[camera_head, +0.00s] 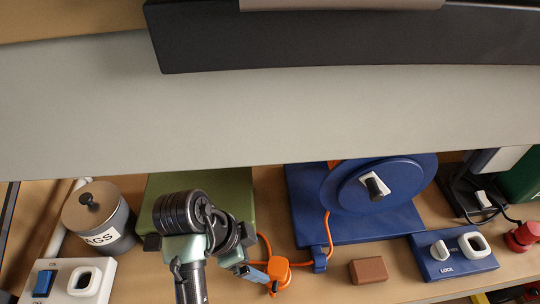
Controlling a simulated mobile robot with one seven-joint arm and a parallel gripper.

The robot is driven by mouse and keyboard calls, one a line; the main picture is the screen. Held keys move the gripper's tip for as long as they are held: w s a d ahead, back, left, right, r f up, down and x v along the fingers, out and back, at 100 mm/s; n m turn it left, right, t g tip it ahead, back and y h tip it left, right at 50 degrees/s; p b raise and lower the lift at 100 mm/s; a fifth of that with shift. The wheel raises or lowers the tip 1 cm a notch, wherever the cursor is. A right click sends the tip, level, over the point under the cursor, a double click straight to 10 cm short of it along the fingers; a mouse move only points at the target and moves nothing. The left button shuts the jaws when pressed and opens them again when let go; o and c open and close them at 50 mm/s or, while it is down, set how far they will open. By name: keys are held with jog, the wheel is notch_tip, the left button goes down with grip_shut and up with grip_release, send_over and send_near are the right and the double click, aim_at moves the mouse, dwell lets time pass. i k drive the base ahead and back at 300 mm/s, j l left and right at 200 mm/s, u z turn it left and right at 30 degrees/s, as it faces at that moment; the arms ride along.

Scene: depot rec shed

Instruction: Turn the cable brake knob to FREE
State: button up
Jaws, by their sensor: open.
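I cannot tell clearly which mark the knob points to. A white-rimmed part with a dark centre (475,245) is on the same box. My gripper (270,284) is at the lower middle, well left of the knob and beside an orange plug. It is open and apart from the knob; its fingertips are small and partly hidden.
A blue cable reel (345,205) on a blue base stands between my gripper and the control box, with an orange cable (328,235). A brown block (368,270) lies before it. A red knob (522,237) is at the right. A grey panel (270,110) overhangs behind.

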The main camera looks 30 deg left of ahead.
aim_at(438, 250)
jog(key=k, duration=1)
